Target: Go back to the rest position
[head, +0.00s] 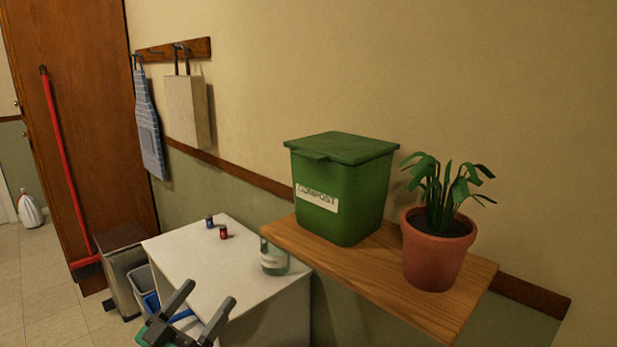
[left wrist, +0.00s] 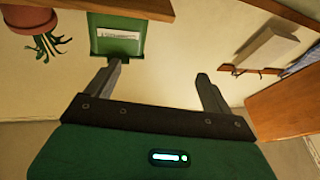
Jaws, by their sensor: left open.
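My left gripper (head: 205,308) is in the lower left of the head view, in front of the white cabinet top (head: 190,262). Its two grey fingers are spread apart with nothing between them. In the left wrist view the same open fingers (left wrist: 160,85) point toward the wall, and the picture is turned upside down. My right gripper is in neither view.
A wooden shelf (head: 375,290) at the right bears a green compost bin (head: 340,190) and a potted plant (head: 435,250). A glass jar (head: 273,258), a red can (head: 223,233) and a blue can (head: 209,222) stand on the white top. Bins (head: 125,270) stand on the floor left.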

